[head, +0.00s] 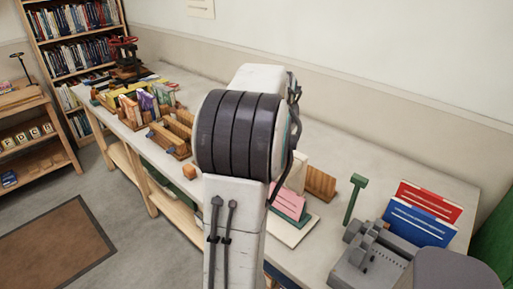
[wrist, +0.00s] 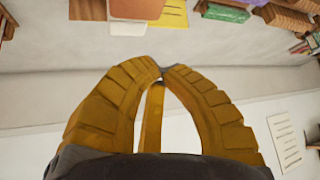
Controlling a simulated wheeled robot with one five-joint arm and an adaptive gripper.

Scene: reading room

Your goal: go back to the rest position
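My gripper (wrist: 160,74) shows in the wrist view with its yellow ribbed fingers curved together. The fingertips meet or nearly meet, and I see no object held at them. A narrow yellow strip shows between the fingers and looks like part of the gripper. In the head view my raised arm stands in front of the table, and the gripper is hidden from sight there.
The long table (head: 325,273) runs along the wall. A bookshelf (head: 72,45) stands far left.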

